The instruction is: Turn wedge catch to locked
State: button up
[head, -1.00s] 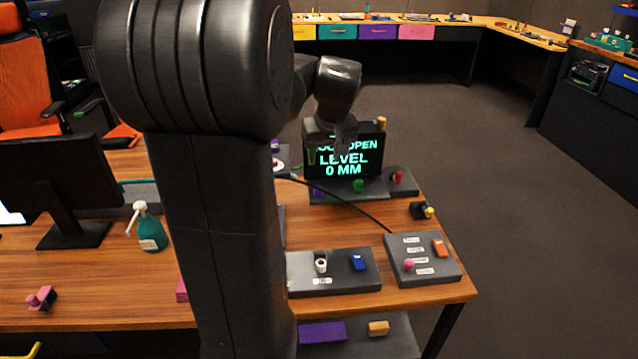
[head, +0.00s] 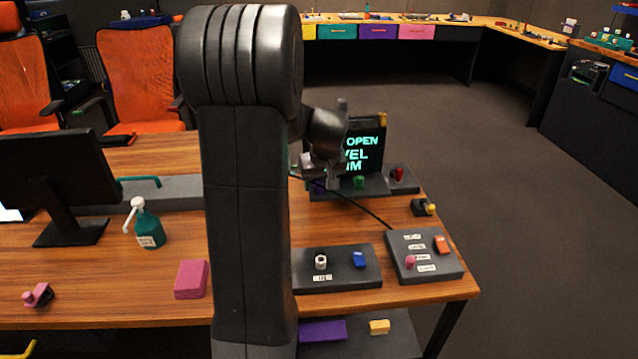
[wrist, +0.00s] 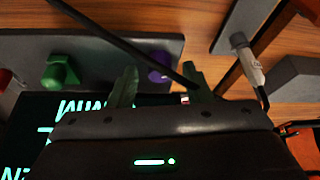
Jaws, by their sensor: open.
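No part is legibly marked as the wedge catch, so I cannot tell which one it is. A dark strip panel (head: 378,186) below the screen carries a green knob (head: 359,182), a red knob (head: 398,174) and a purple knob (head: 318,187). My gripper (head: 332,180) is over the left end of this strip, in front of the screen. In the wrist view its two green fingers (wrist: 161,78) are apart and empty. The purple knob (wrist: 159,73) appears between them; contact cannot be told. The green knob (wrist: 60,72) lies to their left.
The screen (head: 363,150) is partly hidden by my gripper; "OPEN" is readable. A black cable (wrist: 125,50) crosses near the fingers. Nearer are a panel with white and blue controls (head: 338,280) and a labelled panel (head: 425,272) with pink and orange parts.

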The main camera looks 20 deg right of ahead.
grip_shut()
dwell(0.3)
jog(key=shift+a+m+h+p, duration=0.15)
jog(key=shift+m+h+p, duration=0.45)
jog(key=shift+m, duration=1.6)
jog(key=shift+g, duration=0.3)
grip_release()
